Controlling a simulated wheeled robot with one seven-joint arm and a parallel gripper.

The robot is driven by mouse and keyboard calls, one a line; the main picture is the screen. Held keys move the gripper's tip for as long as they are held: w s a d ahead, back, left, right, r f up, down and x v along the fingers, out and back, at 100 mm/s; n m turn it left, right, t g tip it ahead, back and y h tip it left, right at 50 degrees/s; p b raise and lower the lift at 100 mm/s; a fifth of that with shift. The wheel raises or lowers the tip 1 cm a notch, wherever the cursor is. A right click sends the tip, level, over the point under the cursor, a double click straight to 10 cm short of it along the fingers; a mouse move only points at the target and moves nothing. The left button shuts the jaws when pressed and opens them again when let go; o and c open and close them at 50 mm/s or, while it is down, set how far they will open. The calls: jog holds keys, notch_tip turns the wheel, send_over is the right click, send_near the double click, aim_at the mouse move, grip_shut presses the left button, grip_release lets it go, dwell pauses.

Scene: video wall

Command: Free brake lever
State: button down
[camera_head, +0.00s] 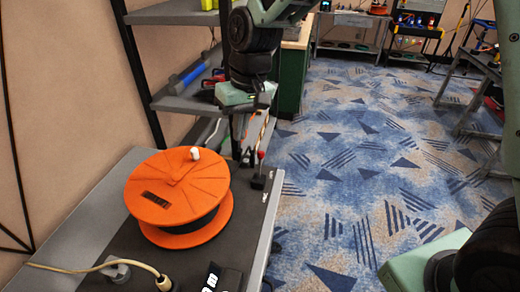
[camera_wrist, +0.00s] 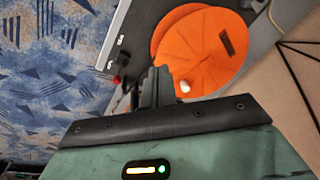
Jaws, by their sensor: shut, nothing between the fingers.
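An orange cable reel (camera_head: 172,195) stands on the bench, with a white knob (camera_head: 195,153) on its top face. Beside it, near the bench's right edge, stands a small lever with a red knob (camera_head: 260,157) on a dark base; I take this for the brake lever. My gripper (camera_head: 237,155) points down between the reel and the lever, close to both. In the wrist view my gripper (camera_wrist: 157,80) is shut and empty, between the red knob (camera_wrist: 117,80) and the orange reel (camera_wrist: 200,50). I cannot tell whether the fingers touch the lever.
The bench (camera_head: 95,225) has a dark mat. A pale cable with a plug (camera_head: 163,283) and a dark device (camera_head: 215,280) lie near its front. Grey shelves (camera_head: 185,100) stand behind. Patterned carpet (camera_head: 370,180) is open to the right.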

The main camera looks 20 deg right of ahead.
jog(key=w+d+f+m, duration=0.1)
jog(key=w+d+f, duration=0.2)
jog(key=w, duration=0.3)
jog(key=w+d+f+m+b, duration=0.1)
jog(key=w+d+f, duration=0.3)
jog(key=w, duration=0.3)
jog(key=w+d+f+m+t+b, duration=0.1)
jog(key=w+d+f+m, duration=0.1)
jog(key=w+d+f, duration=0.2)
jog(key=w+f, duration=0.1)
jog(key=w, duration=0.2)
jog(key=shift+w+h, duration=0.25)
jog(key=shift+h, duration=0.15)
jog(key=shift+d, duration=0.1)
jog(key=p, duration=0.4)
send_over(260, 167)
jog(key=w+d, duration=0.1)
jog(key=w, duration=0.3)
notch_tip(260, 167, down, 9)
jog(key=shift+d, duration=0.15)
